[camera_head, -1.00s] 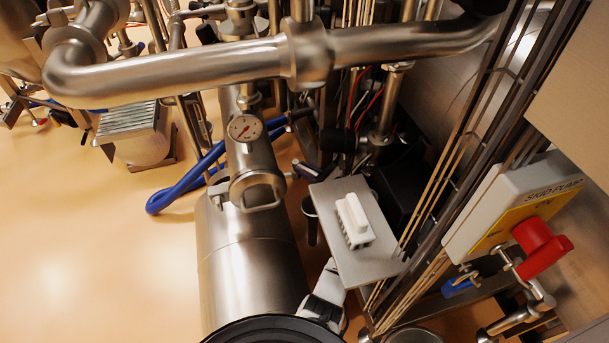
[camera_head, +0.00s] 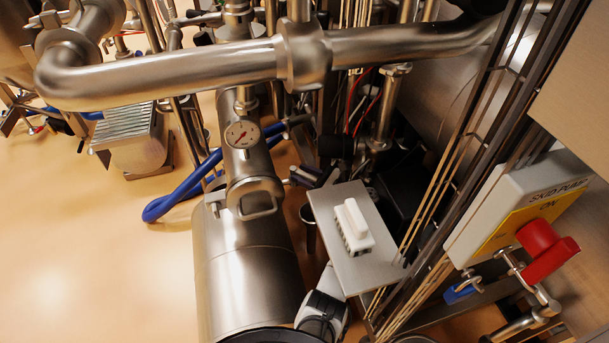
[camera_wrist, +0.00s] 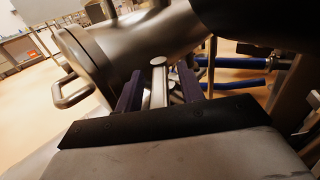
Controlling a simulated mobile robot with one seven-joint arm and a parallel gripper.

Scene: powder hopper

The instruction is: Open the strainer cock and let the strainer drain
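The strainer appears to be the steel cylinder with a round gauge (camera_head: 242,133) above it and a handled end cap (camera_head: 257,198). In the wrist view its steel body (camera_wrist: 125,50) and looped handle (camera_wrist: 72,88) are at the left. My gripper (camera_wrist: 160,85) is open, with its two dark purple fingers on either side of a slim steel bar (camera_wrist: 158,88) with a round pale end, likely the cock's lever. Gaps show between bar and fingers.
A labelled pump box (camera_head: 510,205) with a red knob (camera_head: 545,250) is further right. A thick pipe (camera_head: 190,75) crosses above. Blue hoses (camera_head: 180,195) lie behind; open floor is left.

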